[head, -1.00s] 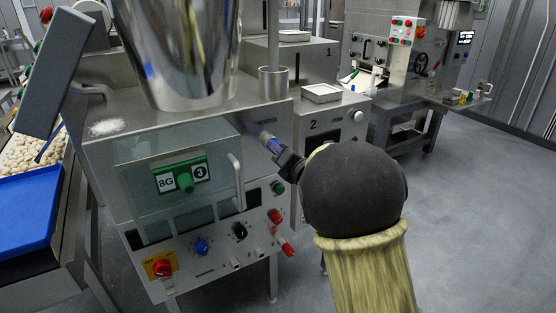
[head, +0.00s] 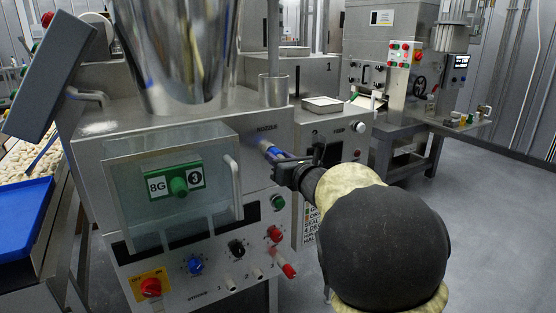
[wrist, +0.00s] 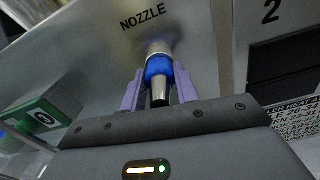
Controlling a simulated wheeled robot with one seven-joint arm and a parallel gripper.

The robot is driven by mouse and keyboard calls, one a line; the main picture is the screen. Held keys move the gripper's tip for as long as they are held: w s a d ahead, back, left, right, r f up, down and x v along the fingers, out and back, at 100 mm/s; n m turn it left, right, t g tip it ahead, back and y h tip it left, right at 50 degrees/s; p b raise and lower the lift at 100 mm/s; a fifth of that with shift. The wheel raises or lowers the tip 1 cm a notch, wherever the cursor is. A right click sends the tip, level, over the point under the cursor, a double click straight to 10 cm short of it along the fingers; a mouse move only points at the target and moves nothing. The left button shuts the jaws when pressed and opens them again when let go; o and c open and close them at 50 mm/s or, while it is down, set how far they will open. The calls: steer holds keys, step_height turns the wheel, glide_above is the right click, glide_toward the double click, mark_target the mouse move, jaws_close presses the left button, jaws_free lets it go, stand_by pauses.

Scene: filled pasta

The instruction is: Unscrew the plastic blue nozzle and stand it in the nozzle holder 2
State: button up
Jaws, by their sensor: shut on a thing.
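The blue nozzle (wrist: 158,72) is mounted on the steel machine face under the word NOZZLE, with a metal collar behind it and a metal tip towards me. My gripper (wrist: 158,92) has its two purple fingers on either side of the nozzle and is shut on it. In the head view the nozzle (head: 270,150) shows as a small blue piece at the machine's right part, with my gripper (head: 279,156) at it. I cannot make out the nozzle holder 2 in these frames.
A clear guard box with a green 8G block (head: 176,181) is left of the nozzle. Knobs and red buttons (head: 274,234) sit below. A blue tray (head: 22,218) lies far left.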

steer(key=shift+f+n+b, duration=0.35)
steer(key=shift+n+b, duration=0.25)
steer(key=shift+b, duration=0.45)
steer(key=shift+n+b, duration=0.8)
steer(key=shift+b, duration=0.35)
steer(key=n+b, duration=0.2)
steer(key=b, duration=0.1)
steer(key=shift+r+n, duration=0.3)
steer(key=shift+n, duration=0.2)
steer(key=shift+b, duration=0.3)
